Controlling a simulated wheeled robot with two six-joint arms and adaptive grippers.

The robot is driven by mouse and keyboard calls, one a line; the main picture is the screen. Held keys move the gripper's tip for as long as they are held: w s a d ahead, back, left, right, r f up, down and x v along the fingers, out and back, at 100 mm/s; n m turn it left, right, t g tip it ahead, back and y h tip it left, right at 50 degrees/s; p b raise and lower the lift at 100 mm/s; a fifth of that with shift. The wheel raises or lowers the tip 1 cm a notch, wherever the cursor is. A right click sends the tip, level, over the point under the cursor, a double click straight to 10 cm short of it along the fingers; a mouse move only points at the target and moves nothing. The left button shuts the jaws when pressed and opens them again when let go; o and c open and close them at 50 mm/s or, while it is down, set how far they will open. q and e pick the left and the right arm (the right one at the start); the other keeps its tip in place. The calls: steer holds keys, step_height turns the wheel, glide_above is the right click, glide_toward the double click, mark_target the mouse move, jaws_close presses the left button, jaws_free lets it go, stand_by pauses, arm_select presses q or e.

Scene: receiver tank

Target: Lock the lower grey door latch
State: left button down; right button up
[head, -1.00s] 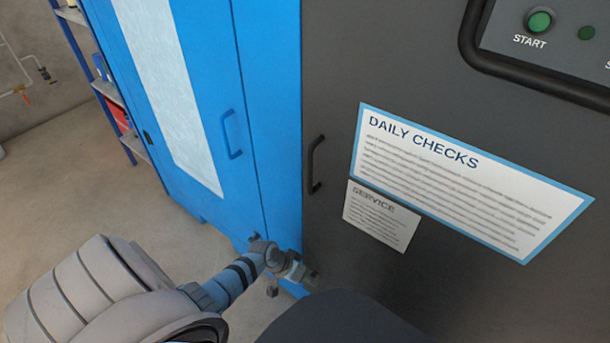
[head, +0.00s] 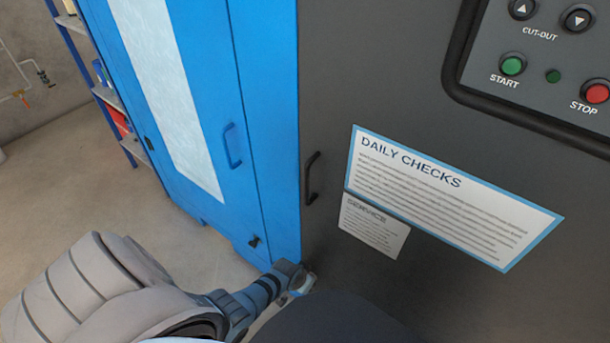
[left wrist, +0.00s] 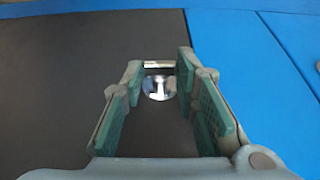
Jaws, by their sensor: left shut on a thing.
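The dark grey door (head: 400,80) fills the right of the head view and the left of the left wrist view. In the left wrist view, the lower grey door latch (left wrist: 158,88) shows as a shiny round metal plate with a small bar at its top. My left gripper (left wrist: 158,72) has its green-padded fingers on either side of the bar and is shut on it. In the head view my left gripper (head: 302,284) is low at the grey door's left edge and hides the latch. I cannot tell the latch's exact turn. My right gripper is not in view.
A blue cabinet door (head: 215,80) with a blue handle (head: 232,146) and a small black latch (head: 253,242) adjoins on the left. The grey door has a black handle (head: 312,178), a daily checks sign (head: 450,200) and a button panel (head: 550,75). Floor is open at left.

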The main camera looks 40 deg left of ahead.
arm_select(q)
steer(key=c, duration=1.2)
jaws_free()
steer(key=shift+c, duration=0.2)
steer(key=shift+r, duration=0.1)
steer(key=v, duration=1.1)
steer(key=shift+s+r, duration=0.25)
steer(key=shift+r, duration=0.1)
steer(key=shift+w, duration=0.1)
